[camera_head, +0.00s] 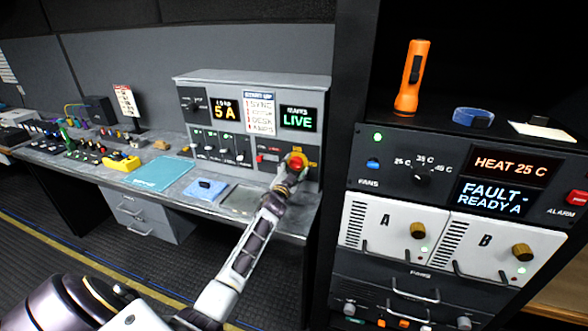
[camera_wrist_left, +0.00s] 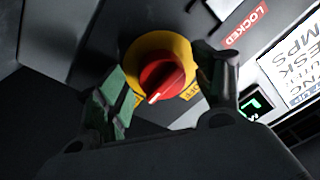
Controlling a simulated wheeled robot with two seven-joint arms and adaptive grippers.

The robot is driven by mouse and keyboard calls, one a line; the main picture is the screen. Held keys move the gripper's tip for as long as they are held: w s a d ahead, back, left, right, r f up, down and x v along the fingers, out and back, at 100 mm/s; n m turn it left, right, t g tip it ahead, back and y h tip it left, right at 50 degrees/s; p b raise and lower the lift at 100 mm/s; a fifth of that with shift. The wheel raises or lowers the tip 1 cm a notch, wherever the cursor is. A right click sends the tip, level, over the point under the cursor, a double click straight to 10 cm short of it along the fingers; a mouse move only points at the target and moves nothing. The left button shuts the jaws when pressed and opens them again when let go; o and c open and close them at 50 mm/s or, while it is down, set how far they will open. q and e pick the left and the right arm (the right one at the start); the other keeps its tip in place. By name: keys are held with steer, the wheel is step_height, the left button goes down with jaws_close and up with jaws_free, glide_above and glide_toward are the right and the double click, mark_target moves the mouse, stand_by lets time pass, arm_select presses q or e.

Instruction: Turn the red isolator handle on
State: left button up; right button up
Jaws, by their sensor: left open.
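The red isolator handle (camera_head: 296,160) sits on a yellow round plate on the lower right of the grey power panel (camera_head: 205,80). In the left wrist view the red handle (camera_wrist_left: 160,82) shows close up on its yellow disc (camera_wrist_left: 133,58), with a white mark at its lower end. My left gripper (camera_head: 290,172) is at the handle in the head view. In the wrist view its two fingers (camera_wrist_left: 168,92) are open, one on each side of the handle. I cannot tell whether either finger touches it. My right gripper does not show.
A black rack (camera_head: 352,205) stands close on the right, with an orange flashlight (camera_head: 412,76) and a blue roll (camera_head: 473,116) on top. A "LOCKED" label (camera_wrist_left: 248,24) is beside the handle.

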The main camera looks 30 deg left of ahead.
arm_select(q)
steer(key=shift+s+f, duration=0.1)
steer(key=shift+s, duration=0.1)
steer(key=v, duration=1.1)
steer(key=shift+s+d, duration=0.15)
steer(key=shift+s, duration=0.15)
stand_by(0.4)
steer(key=shift+s, duration=0.1)
stand_by(0.6)
